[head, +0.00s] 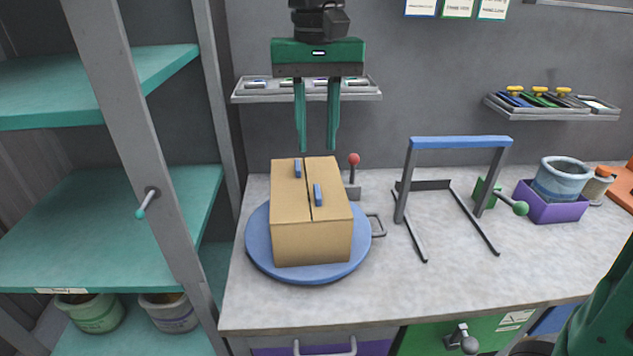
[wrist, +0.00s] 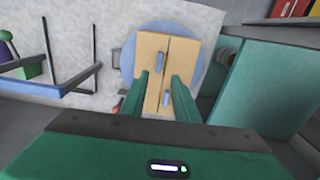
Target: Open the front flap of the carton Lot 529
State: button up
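The carton (head: 311,236) is a tan box standing on a round blue turntable (head: 258,262) on the bench. Its top shows two shut flaps meeting at a seam, each with a small blue tab, one (head: 297,169) on the left flap and one (head: 318,195) on the right flap. No lot label is readable on it. My gripper (head: 317,148) hangs above the back of the carton, fingers pointing down and apart, with nothing between them. In the wrist view, the carton (wrist: 180,50) lies beyond the open fingers (wrist: 160,80). The carton's far sides are hidden.
A red-knobbed lever (head: 353,162) stands behind the carton, and a grey handle (head: 377,226) sticks out at the turntable's right. A blue-topped frame (head: 460,142) stands to the right. Teal shelves (head: 165,205) are at the left. The front bench surface is clear.

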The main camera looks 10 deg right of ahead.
aim_at(317, 190)
notch_tip(317, 190, down, 10)
jog(key=shift+f, duration=0.2)
jog(key=shift+c, duration=0.3)
grip_shut()
dwell(1.4)
